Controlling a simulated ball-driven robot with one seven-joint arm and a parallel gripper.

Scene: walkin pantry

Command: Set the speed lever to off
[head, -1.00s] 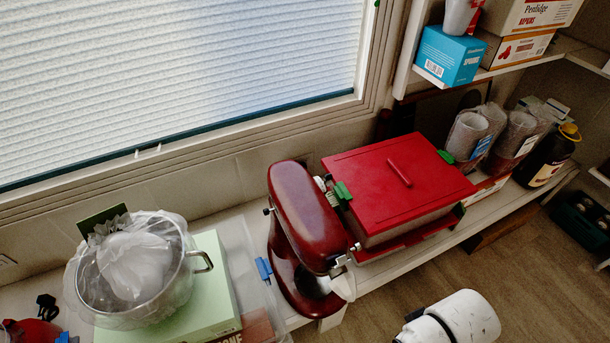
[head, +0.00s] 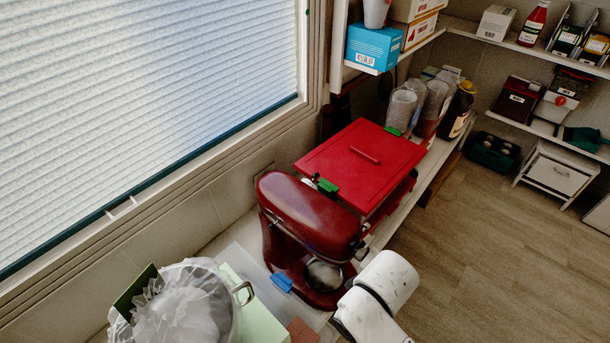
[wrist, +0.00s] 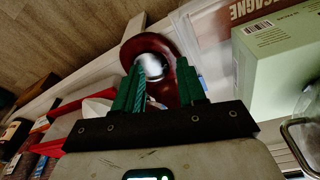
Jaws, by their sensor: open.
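A dark red stand mixer (head: 308,218) stands on the counter in the head view, with a steel bowl (head: 323,275) under its head. A small dark knob (head: 361,246) shows on the side of the mixer head nearer my arm; I cannot tell whether it is the speed lever or how it is set. In the wrist view, my gripper (wrist: 160,78) is open, with green fingers apart and nothing between them. The mixer's red base (wrist: 160,43) and shiny bowl (wrist: 152,67) lie beyond the fingertips. My gripper is out of the head view.
A red lidded box (head: 350,165) stands close behind the mixer. A bag-covered pot (head: 236,318) and a pale green box (head: 262,322) sit to its left. A blue box (head: 373,47) is on the shelf above. The floor (head: 480,250) at right is open.

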